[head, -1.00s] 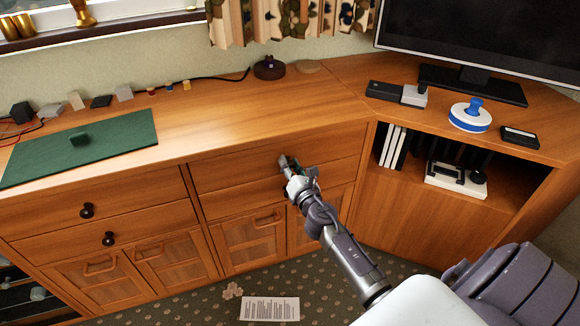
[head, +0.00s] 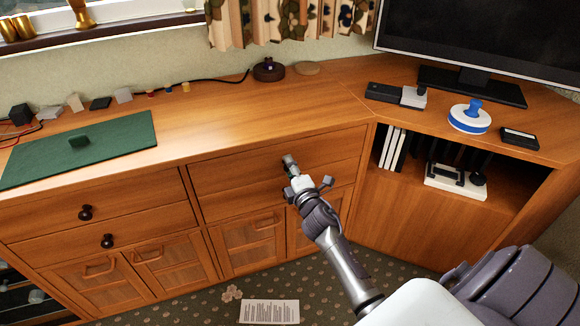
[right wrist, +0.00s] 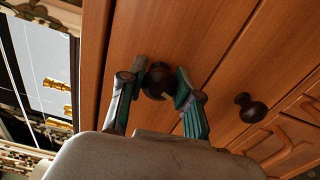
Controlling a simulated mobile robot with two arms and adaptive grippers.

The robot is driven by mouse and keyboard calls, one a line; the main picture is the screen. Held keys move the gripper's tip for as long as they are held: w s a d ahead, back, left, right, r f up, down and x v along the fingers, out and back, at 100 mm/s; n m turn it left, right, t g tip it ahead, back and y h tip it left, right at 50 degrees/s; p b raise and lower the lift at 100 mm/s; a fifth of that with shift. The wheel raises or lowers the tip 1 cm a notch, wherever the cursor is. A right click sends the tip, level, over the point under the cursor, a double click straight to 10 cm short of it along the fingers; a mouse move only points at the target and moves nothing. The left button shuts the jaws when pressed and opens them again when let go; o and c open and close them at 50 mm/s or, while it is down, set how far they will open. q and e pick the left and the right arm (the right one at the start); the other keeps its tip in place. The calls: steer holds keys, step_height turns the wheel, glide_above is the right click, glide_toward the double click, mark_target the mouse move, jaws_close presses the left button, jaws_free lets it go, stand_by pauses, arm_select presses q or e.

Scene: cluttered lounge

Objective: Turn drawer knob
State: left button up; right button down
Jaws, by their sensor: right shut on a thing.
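A wooden drawer front (head: 235,178) is in the right half of the cabinet in the head view. My right gripper (head: 289,162) is at this drawer front and hides its knob there. In the right wrist view the dark round drawer knob (right wrist: 158,80) sits between the two fingertips of my right gripper (right wrist: 160,88). The fingers touch it on both sides and are shut on it. A second dark knob (right wrist: 250,107) is free to the right in that view. My left gripper is in neither view.
Two more dark knobs, upper (head: 86,212) and lower (head: 108,241), are on the left drawers. A paper sheet (head: 270,312) lies on the carpet.

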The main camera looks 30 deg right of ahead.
steer(key=shift+m, duration=0.9)
steer(key=shift+m+p, duration=0.35)
steer(key=shift+m, duration=0.55)
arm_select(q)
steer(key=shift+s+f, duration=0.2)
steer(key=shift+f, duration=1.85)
arm_select(e)
steer(key=shift+f+m, duration=0.1)
steer(key=shift+m, duration=0.5)
steer(key=c, duration=0.8)
jaws_free()
steer(key=shift+o, duration=0.2)
steer(key=v, duration=1.2)
